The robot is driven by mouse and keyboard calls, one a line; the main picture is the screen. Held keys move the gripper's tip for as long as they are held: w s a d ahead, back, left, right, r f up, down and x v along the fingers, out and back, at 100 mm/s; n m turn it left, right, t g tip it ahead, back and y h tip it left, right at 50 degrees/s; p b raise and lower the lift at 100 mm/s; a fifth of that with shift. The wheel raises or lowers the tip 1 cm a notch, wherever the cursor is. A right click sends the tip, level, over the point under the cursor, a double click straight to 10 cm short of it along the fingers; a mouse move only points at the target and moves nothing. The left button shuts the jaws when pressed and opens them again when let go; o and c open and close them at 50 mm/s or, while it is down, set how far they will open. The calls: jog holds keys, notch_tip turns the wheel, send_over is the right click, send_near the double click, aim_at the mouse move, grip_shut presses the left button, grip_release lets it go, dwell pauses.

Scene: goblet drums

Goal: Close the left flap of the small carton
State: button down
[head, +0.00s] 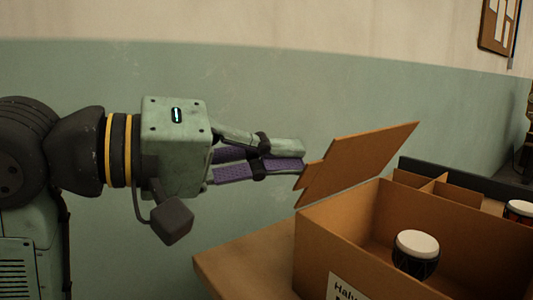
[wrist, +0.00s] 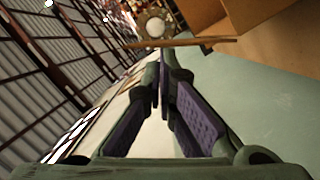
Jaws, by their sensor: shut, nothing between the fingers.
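The small carton (head: 335,247) is an open brown cardboard box with a white label on its front, at the right of the head view. Its left flap (head: 360,160) stands out from the left rim, tilted up and over to the right. My gripper (head: 303,157) is shut and empty, its fingertips at the lower left edge of the flap; I cannot tell whether they touch. In the wrist view my gripper (wrist: 163,68) points at the flap (wrist: 185,43), seen edge-on as a thin brown strip just beyond the fingertips.
A goblet drum (head: 416,253) with a white head stands inside the carton. Behind is a divided box (head: 440,187) and a second drum (head: 519,210). The carton rests on a brown table (head: 240,262). The green wall (head: 240,80) is behind; space above the carton is clear.

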jog(key=s+d+f+m+t+y+b, duration=0.1)
jog(key=s+d+f+m+y+b, duration=0.1)
jog(key=s+d+f+m, duration=0.2)
jog(key=shift+s+f+m+b, duration=0.3)
jog(key=shift+s+f+m, duration=0.3)
jog(key=shift+m, duration=1)
jog(key=shift+s, duration=0.1)
